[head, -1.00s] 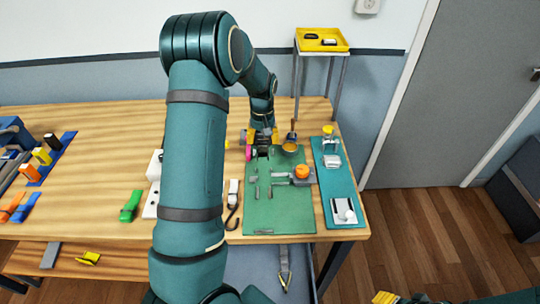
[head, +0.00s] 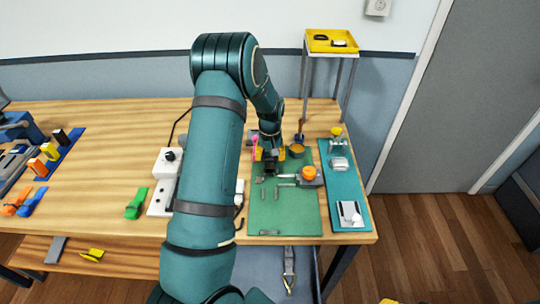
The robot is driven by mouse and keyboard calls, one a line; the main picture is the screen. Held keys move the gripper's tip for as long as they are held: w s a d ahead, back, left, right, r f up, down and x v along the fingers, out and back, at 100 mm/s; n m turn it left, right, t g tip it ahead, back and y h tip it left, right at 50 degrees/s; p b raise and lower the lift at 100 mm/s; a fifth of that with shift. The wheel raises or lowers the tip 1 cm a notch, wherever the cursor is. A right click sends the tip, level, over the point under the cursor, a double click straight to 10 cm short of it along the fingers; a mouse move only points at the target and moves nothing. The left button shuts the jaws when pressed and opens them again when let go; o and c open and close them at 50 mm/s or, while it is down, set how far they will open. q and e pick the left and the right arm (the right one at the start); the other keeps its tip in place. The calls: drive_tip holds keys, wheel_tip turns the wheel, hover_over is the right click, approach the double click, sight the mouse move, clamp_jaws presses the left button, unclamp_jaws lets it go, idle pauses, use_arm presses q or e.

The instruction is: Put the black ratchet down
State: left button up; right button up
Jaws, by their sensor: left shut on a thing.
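My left gripper (head: 270,155) has yellow fingertips and is over the back left part of the green mat (head: 285,213). It is shut on the black ratchet (head: 271,162), a small dark shape between and below the fingertips, partly hidden by the gripper. I cannot tell whether the ratchet touches the mat. Only a sliver of yellow of my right gripper (head: 389,301) shows at the bottom edge, and its jaws cannot be read.
An orange knob (head: 309,173) on a grey part and several small grey pieces lie on the mat. A teal mat (head: 345,188) with clear and white parts is to its right.

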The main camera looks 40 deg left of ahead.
use_arm(q)
drive_tip(key=shift+f, duration=0.45)
drive_tip(key=shift+b, duration=0.3)
drive_tip(key=o, duration=1.2)
drive_tip(key=shift+o, duration=0.2)
drive_tip(key=shift+s+a, duration=0.1)
drive_tip(key=shift+r, duration=0.2)
wheel_tip(320, 180, up, 13)
drive_tip(key=p, duration=0.2)
drive_tip(key=shift+f, duration=0.1)
